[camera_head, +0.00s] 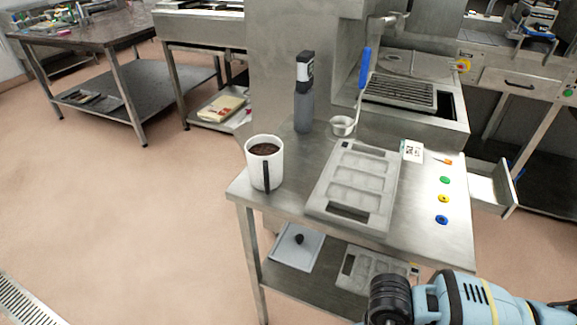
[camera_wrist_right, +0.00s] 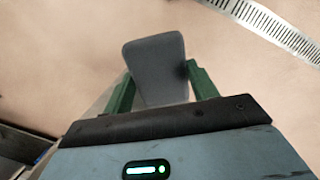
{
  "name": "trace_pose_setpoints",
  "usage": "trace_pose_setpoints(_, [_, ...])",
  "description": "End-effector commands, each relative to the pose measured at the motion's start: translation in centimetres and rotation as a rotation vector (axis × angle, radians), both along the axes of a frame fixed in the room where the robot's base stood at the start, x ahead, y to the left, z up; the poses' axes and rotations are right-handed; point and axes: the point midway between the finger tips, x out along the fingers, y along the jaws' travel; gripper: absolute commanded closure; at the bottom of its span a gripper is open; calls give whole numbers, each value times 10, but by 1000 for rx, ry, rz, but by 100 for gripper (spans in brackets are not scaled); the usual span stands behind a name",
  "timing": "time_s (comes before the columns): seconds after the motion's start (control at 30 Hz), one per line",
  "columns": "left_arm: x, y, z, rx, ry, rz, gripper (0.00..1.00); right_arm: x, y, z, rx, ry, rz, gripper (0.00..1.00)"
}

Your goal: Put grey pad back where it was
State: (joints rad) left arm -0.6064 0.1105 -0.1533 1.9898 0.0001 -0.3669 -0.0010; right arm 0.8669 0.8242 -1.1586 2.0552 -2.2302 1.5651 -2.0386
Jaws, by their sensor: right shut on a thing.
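A grey pad (camera_wrist_right: 155,52) with rounded corners shows in the right wrist view. My right gripper (camera_wrist_right: 160,75) is shut on it, with one green finger on each side, and the pad extends past the fingertips. In the head view my right arm comes in at the lower right, in front of the table; the pad and the fingers are not visible there. My left gripper is in neither view.
A steel table (camera_head: 425,220) carries a grey mould tray (camera_head: 313,203), a white mug of dark contents (camera_head: 249,165), a grey bottle (camera_head: 304,112), a small pan (camera_head: 343,127) and coloured buttons. The lower shelf (camera_head: 312,290) holds trays. An open drawer (camera_head: 505,186) is at right.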

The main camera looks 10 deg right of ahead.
Motion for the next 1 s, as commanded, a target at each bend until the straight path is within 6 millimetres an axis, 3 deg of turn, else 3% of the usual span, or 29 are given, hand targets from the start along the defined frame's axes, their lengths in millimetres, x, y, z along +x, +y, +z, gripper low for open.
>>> trace_pose_setpoints(0.03, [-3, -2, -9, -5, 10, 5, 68, -6, 0, -16, 0, 20, 0, 63])
trace_pose_setpoints(0.23, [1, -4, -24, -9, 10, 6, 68, -17, 0, -45, 0, 57, 0, 63])
trace_pose_setpoints(0.5, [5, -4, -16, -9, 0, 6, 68, -13, -1, -35, -1, -20, 2, 63])
trace_pose_setpoints(0.87, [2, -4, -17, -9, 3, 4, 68, 14, -14, 45, -4, -66, -156, 63])
trace_pose_setpoints(1.0, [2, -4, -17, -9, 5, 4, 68, 28, -21, 86, -7, -92, -238, 63])
